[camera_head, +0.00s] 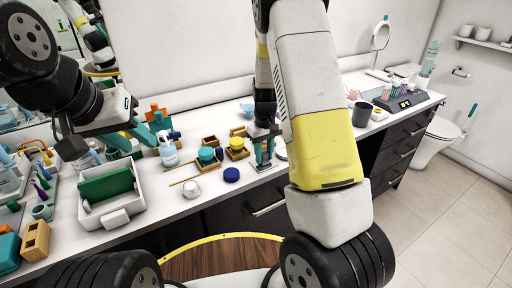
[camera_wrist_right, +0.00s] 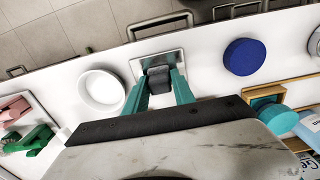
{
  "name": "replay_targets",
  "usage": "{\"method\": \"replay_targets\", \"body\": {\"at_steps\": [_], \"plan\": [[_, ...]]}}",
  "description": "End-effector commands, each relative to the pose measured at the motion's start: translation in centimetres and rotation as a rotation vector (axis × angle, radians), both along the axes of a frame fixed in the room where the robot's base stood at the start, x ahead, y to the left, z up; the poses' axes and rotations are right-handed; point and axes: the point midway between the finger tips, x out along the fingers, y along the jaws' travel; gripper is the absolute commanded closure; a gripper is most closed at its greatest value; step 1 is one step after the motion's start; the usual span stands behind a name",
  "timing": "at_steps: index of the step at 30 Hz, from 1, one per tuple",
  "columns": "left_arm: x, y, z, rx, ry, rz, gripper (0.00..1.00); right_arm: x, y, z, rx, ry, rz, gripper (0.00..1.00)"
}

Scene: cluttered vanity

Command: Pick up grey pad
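The grey pad (camera_wrist_right: 158,77) is a small dark grey block in the right wrist view. It is at a square silvery tray (camera_wrist_right: 142,67). My right gripper (camera_wrist_right: 157,84) has its teal fingers on either side of the pad, close to its sides. I cannot tell whether they press on it. In the head view my right gripper (camera_head: 264,154) points down over the counter, partly beside my own arm, and the pad is not clear there. My left gripper (camera_head: 155,131) is at the left, above the counter, with its teal fingers apart and nothing seen between them.
A round white dish (camera_wrist_right: 101,90) and a dark blue round lid (camera_wrist_right: 245,57) flank the silvery tray. The counter's front edge is close.

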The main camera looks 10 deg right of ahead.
Motion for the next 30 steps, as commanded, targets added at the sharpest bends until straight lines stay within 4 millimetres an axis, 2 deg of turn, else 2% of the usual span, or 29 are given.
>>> {"method": "replay_targets", "body": {"at_steps": [1, 3, 4, 16, 20, 24, 30], "plan": [[0.0, 0.0, 0.0, 0.0, 0.0, 0.0, 0.64, 0.0, 0.0, 0.0, 0.0, 0.0, 0.0, 0.83], [0.0, 0.0, 0.0, 0.0, 0.0, 0.0, 0.64, 0.0, 0.0, 0.0, 0.0, 0.0, 0.0, 0.97], [0.0, 0.0, 0.0, 0.0, 0.0, 0.0, 0.64, 0.0, 0.0, 0.0, 0.0, 0.0, 0.0, 1.0], [0.0, 0.0, 0.0, 0.0, 0.0, 0.0, 0.64, 0.0, 0.0, 0.6, 0.0, -0.001, 0.001, 1.0], [0.0, 0.0, 0.0, 0.0, 0.0, 0.0, 0.64, 0.1, 0.0, 1.8, 0.001, -0.003, 0.0, 1.0], [0.0, 0.0, 0.0, 0.0, 0.0, 0.0, 0.64, 0.1, 0.0, 3.8, 0.001, -0.004, 0.001, 1.0], [0.0, 0.0, 0.0, 0.0, 0.0, 0.0, 0.64, -4.5, 0.8, 4.1, 0.003, 0.0, 0.002, 1.0]]}}
